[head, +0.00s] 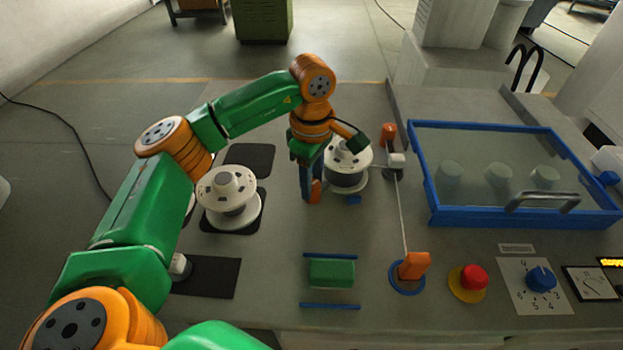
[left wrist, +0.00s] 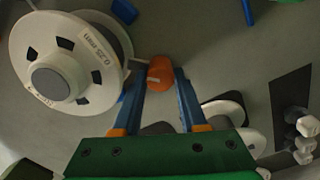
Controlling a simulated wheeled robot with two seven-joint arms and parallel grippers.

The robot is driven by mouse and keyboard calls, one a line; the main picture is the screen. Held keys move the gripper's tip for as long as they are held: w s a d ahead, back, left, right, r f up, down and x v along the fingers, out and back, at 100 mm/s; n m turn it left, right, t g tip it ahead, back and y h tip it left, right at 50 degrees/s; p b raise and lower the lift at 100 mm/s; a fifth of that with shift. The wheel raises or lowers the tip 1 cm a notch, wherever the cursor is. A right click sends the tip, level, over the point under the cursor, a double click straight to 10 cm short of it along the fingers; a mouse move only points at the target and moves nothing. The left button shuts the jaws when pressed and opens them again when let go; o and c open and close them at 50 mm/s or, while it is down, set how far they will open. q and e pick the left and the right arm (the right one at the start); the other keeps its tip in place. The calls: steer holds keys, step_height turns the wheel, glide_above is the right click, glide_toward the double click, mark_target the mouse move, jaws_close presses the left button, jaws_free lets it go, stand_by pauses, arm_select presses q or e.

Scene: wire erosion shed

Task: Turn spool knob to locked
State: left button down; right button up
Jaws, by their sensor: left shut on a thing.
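A white wire spool (head: 347,158) stands on the bench; in the left wrist view the spool (left wrist: 62,75) fills the upper left, with "0.25 mm" on its flange. An orange knob (head: 316,190) sits just left of this spool. In the left wrist view the knob (left wrist: 161,74) lies between my blue fingertips. My left gripper (head: 309,185) reaches down from above and is shut on the knob; its fingers (left wrist: 160,85) lie along both sides. The knob's base and any lock marking are hidden or too small to read. My right gripper is not in view.
A second white spool (head: 228,190) stands left on a dark mat. A thin wire runs to an orange part (head: 413,266) near the front. To the right are a blue-framed clear cover (head: 433,200), a red button (head: 473,277) and a blue dial (head: 541,279). A green block (head: 331,273) lies front centre.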

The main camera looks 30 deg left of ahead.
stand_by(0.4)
arm_select(q)
steer(key=c, duration=0.6)
jaws_free()
steer(key=shift+o, duration=0.8)
steer(key=shift+d, duration=0.1)
